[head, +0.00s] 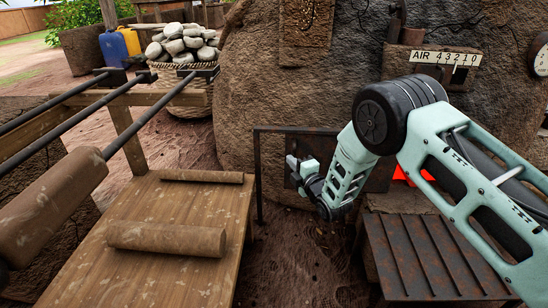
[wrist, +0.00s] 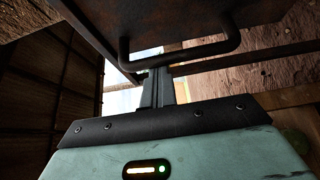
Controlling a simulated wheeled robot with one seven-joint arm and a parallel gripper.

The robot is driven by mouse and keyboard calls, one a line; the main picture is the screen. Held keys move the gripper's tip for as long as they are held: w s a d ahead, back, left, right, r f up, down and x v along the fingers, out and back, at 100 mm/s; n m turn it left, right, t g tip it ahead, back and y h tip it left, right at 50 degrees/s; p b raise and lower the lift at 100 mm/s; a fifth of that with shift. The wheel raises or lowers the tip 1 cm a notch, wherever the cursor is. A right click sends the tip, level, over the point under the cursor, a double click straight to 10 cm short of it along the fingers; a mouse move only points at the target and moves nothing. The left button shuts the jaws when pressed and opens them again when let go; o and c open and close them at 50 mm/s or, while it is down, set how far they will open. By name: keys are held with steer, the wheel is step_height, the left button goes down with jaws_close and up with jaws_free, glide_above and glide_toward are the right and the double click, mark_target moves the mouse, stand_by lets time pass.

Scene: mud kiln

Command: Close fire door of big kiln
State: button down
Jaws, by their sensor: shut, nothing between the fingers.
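The big kiln (head: 245,90) is a large rounded mud wall. Low on its front is a dark rusty metal plate, seemingly the fire door (head: 316,144), behind a thin dark frame (head: 257,170). My gripper (head: 293,163) is shut and empty in front of the plate's left part. In the wrist view, a rusty plate (wrist: 190,20) with a bent bar handle (wrist: 205,50) lies just beyond my shut fingers (wrist: 157,88). I cannot tell whether they touch the handle. My arm hides part of the plate.
A wooden table (head: 165,260) with clay rolls (head: 168,238) stands at left, below several metal rods (head: 60,110). A ribbed rusty metal shelf (head: 430,255) is at lower right. A basket of stones (head: 185,48) stands behind. Bare ground lies between table and shelf.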

steer(key=d+p, duration=0.4)
steer(key=d, duration=2.2)
steer(key=shift+s+d, duration=0.2)
steer(key=shift+s, duration=0.15)
